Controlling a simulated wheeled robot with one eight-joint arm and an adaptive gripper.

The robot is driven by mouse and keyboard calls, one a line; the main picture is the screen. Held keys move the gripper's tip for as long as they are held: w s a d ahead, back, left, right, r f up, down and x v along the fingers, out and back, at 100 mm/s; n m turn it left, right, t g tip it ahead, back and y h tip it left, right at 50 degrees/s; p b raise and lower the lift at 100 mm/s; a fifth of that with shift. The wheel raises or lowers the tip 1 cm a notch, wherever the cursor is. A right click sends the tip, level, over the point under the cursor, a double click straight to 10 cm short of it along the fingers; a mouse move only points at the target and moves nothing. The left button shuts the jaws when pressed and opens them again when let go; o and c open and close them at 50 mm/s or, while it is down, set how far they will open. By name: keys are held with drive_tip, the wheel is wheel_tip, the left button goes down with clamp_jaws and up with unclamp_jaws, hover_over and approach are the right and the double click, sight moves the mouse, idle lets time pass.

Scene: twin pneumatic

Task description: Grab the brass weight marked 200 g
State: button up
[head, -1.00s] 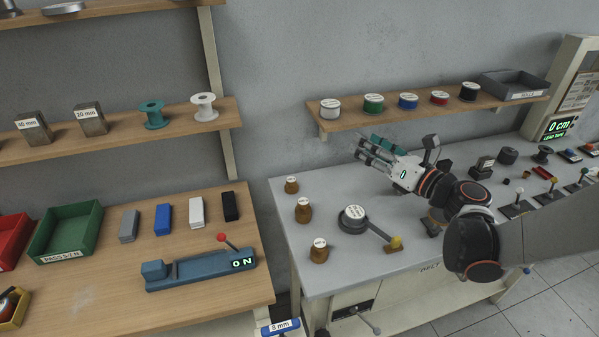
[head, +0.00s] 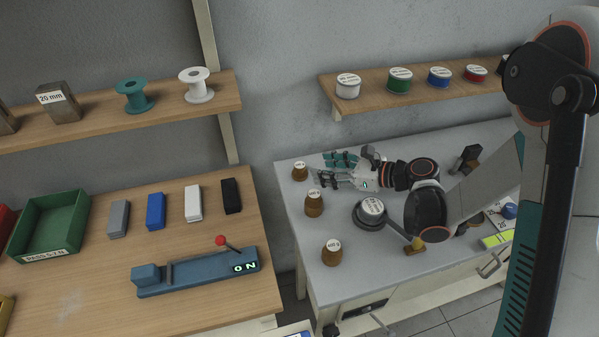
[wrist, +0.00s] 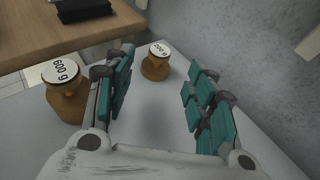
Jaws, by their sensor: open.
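The brass weight marked 200 g (wrist: 155,66) stands upright on the grey bench, ahead of my gripper (wrist: 160,82) in the wrist view. It appears beyond the fingertips, between the two teal-padded fingers. In the head view, the small far-left brass weight (head: 300,173) matches it. My gripper (head: 325,171) is open and empty, just right of that weight and pointing left. The larger 600 g weight (wrist: 67,97) stands close outside the left finger in the wrist view. It matches the middle weight (head: 314,205) in the head view.
Another brass weight (head: 332,254) stands nearer the bench front; its label is hard to read. A round grey device (head: 369,213) with a lever is right of the weights. A shelf with labelled spools (head: 400,82) hangs above. A wooden bench (head: 90,280) lies left across a gap.

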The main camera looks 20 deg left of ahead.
sight(302, 165)
drive_tip(key=shift+b+x, duration=1.15)
drive_tip(key=shift+x, duration=2.65)
drive_tip(key=shift+r, duration=0.15)
clamp_jaws()
